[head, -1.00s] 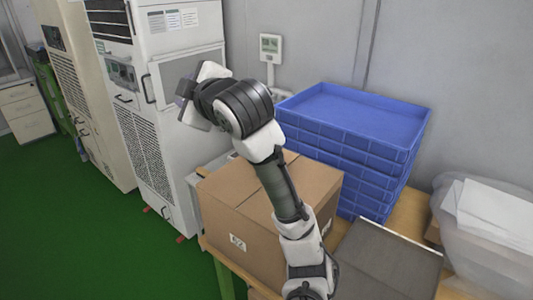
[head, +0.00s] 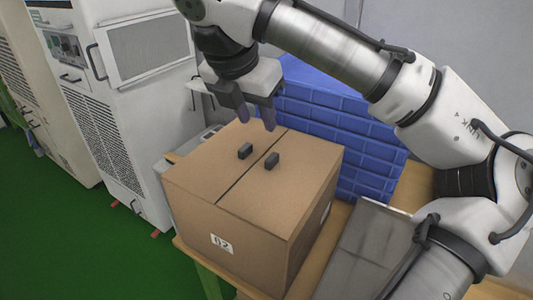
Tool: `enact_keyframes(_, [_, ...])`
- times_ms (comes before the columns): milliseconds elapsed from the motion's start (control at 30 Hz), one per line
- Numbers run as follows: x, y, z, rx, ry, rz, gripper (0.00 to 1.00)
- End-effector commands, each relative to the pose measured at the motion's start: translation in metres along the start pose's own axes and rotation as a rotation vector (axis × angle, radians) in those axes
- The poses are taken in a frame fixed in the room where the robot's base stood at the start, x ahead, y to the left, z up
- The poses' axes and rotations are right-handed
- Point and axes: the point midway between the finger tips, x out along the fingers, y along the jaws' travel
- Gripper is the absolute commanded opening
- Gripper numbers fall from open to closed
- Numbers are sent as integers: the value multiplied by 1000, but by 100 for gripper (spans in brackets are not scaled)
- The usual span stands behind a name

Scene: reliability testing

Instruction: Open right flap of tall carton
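The tall carton (head: 235,220) is a brown box with an "02" label on its front, standing on a wooden table. Its two top flaps are closed and meet at a dark seam. The left flap (head: 205,172) and the right flap (head: 295,185) each carry a small black handle near the seam. The right flap's handle (head: 272,160) stands upright. The left flap's handle (head: 245,151) is beside it. My gripper (head: 257,117) points down above the back part of the carton top, behind the handles. Its fingers are apart with nothing between them.
A stack of blue crates (head: 335,125) stands behind the carton. A grey flat panel (head: 365,250) lies on the table (head: 335,220) to its right. A white cabinet (head: 125,100) stands to the left. My arm spans the right side.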

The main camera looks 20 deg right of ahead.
Motion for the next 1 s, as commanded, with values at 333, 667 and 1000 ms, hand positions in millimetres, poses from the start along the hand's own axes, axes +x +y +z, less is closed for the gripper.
enact_keyframes(333, [67,2,-1,-1,5,6,37])
enact_keyframes(667, [118,2,0,1,0,5,37])
enact_keyframes(1000, [128,2,-1,0,-1,6,37])
